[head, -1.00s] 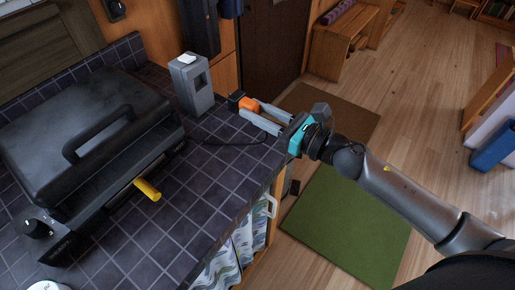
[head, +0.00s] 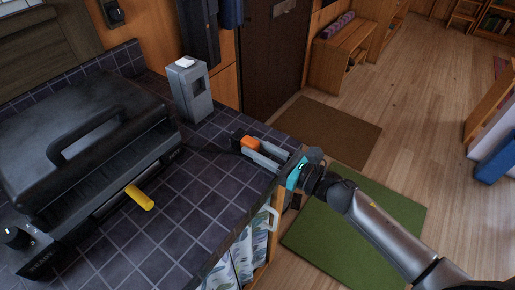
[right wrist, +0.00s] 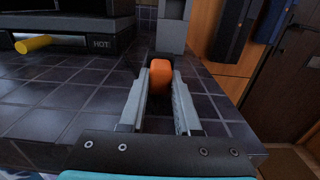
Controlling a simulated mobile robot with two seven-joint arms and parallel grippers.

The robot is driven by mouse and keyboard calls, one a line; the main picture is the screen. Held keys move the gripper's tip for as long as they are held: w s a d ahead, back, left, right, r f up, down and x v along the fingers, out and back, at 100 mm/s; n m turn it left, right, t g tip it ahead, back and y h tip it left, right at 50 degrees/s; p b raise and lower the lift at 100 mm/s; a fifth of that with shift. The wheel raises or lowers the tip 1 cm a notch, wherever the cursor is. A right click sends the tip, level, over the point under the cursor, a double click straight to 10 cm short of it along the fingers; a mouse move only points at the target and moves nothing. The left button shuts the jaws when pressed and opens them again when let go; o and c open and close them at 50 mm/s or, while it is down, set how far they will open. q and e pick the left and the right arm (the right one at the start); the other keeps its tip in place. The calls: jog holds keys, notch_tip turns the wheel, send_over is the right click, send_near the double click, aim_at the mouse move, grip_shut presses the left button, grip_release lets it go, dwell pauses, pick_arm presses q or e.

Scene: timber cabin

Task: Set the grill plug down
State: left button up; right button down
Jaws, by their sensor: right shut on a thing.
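The grill plug (head: 249,144) is an orange block with a dark end, and a dark cord runs from it toward the grill. My right gripper (head: 262,153) is shut on it, low over the tiled counter (head: 185,215) near the counter's right end. The plug also shows in the right wrist view (right wrist: 160,78), between the two grey fingers of my right gripper (right wrist: 160,92). I cannot tell whether the plug touches the tiles. The black grill (head: 80,135) stands on the left with its lid down. My left gripper is out of view.
A grey socket box (head: 188,90) with a white top switch stands behind the plug. A yellow handle (head: 139,197) sticks out from the grill's front. The tiles between grill and plug are clear. The counter's right edge drops to the floor and a green mat (head: 350,235).

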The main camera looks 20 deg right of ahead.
jog(key=shift+f, duration=0.2)
jog(key=c, duration=0.6)
grip_release()
jog(key=shift+r, duration=0.1)
jog(key=shift+r, duration=0.15)
jog(key=shift+s+d, duration=0.2)
jog(key=shift+s, duration=0.05)
jog(key=v, duration=1.1)
jog(key=shift+s+d+b, duration=0.15)
jog(key=shift+b, duration=0.15)
